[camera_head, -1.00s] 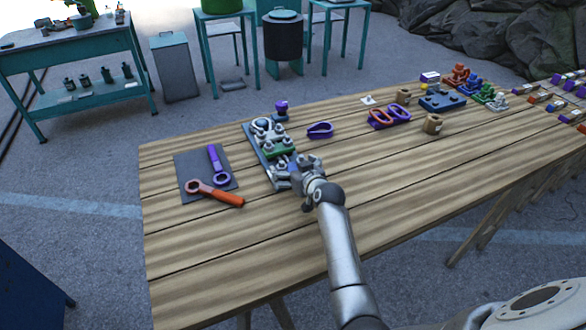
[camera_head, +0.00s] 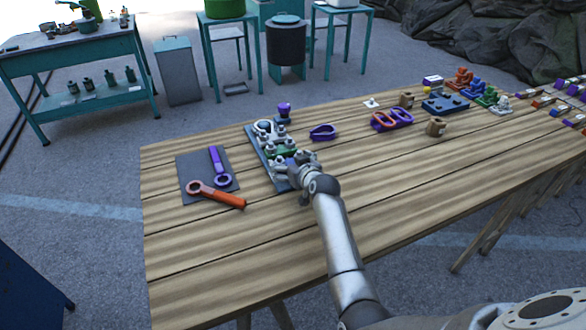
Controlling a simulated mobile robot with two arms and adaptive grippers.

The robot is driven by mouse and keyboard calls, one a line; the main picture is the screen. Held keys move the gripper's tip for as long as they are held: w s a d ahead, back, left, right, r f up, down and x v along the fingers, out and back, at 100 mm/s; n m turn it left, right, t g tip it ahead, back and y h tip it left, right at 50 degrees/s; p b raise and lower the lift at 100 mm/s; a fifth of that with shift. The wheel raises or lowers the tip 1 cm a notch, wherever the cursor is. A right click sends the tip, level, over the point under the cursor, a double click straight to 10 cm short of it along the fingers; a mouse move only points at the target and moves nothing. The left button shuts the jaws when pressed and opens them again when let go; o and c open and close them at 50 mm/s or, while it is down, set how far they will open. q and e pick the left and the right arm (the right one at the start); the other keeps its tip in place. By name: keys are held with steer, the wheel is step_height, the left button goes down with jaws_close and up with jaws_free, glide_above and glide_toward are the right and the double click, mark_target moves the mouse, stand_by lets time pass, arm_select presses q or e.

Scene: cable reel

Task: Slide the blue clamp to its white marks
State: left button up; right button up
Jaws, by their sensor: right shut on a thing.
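A dark board (camera_head: 253,146) lies on the wooden table, left of centre, with a row of fittings on it: a pale looped part (camera_head: 264,128) at the far end and a green clamp (camera_head: 281,153) nearer me. My right gripper (camera_head: 288,169) is over the near end of the board, just nearer than the green clamp. It is shut on a small grey-blue part, which I take to be the blue clamp; the gripper hides most of it. I cannot make out the white marks. My left gripper is not in view.
A dark mat (camera_head: 189,180) with a purple wrench (camera_head: 216,162) and an orange wrench (camera_head: 222,196) lies left of the board. A purple knob (camera_head: 284,108) stands behind it. The front of the table is clear.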

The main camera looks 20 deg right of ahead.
steer(key=shift+r, duration=0.15)
steer(key=o, duration=1.1)
steer(key=shift+w, duration=0.2)
steer(key=v, duration=1.2)
